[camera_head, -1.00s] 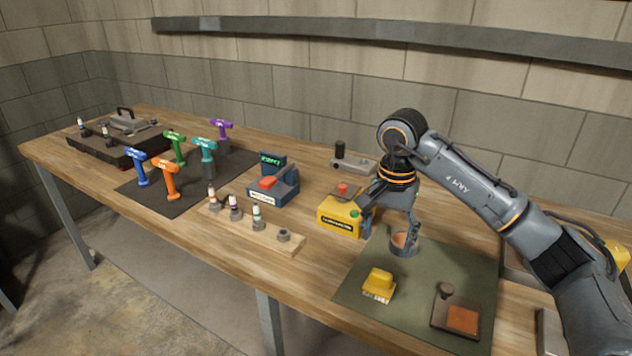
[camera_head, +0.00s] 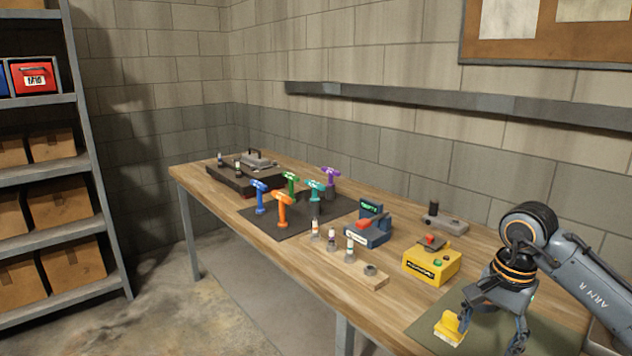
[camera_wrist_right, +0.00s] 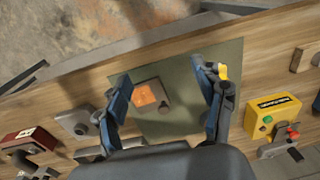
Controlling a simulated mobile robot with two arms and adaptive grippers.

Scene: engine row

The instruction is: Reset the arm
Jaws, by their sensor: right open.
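My right arm comes in from the right in the head view. Its gripper (camera_head: 491,336) is open and points down over the green mat (camera_head: 430,335) at the front right of the workbench. Its left finger is close to the yellow block (camera_head: 450,327), and I cannot tell whether they touch. In the right wrist view the open fingers (camera_wrist_right: 163,82) stand apart with nothing held between them. The small plate with an orange pad (camera_wrist_right: 150,97) shows on the mat between them, farther off. My left gripper is not in view.
A yellow box (camera_head: 431,267), a blue device (camera_head: 368,232) and a wooden bottle rack (camera_head: 350,268) stand left of the gripper. Several coloured drivers stand on a black mat (camera_head: 262,223). A shelf rack (camera_head: 85,150) is at far left, with clear floor between.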

